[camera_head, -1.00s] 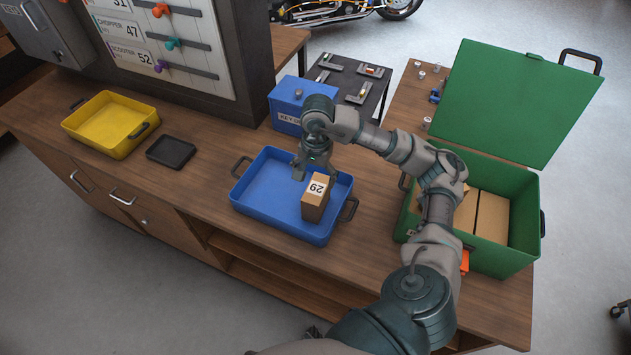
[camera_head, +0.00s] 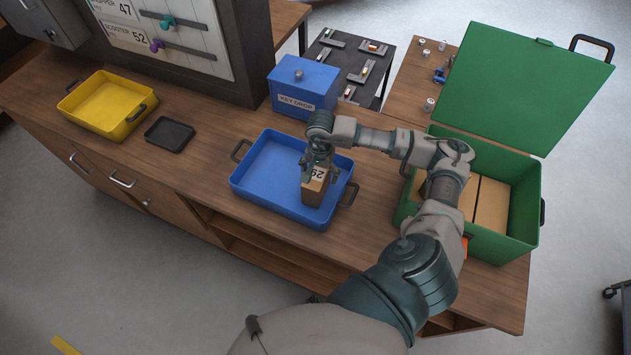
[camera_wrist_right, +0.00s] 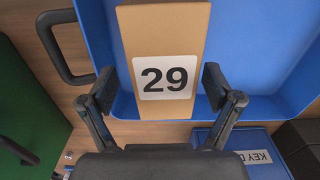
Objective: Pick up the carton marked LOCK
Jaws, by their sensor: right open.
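A brown carton (camera_head: 314,192) stands in the blue tray (camera_head: 262,168), near its right end. A white label reading 29 is on its top, and the label also shows on the carton in the right wrist view (camera_wrist_right: 165,45). No face marked LOCK shows. My right gripper (camera_head: 317,172) is right above this carton and partly hides it. In the wrist view the open fingers of the right gripper (camera_wrist_right: 158,88) lie on either side of the carton, with nothing gripped. My left gripper is not in view.
A green case (camera_head: 527,232) with a raised lid (camera_head: 535,85) holds brown cartons (camera_head: 491,205), partly behind my arm. A blue key drop box (camera_head: 303,85) stands behind the tray. A yellow tray (camera_head: 133,124) and small black tray (camera_head: 170,134) sit left. The bench between them is clear.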

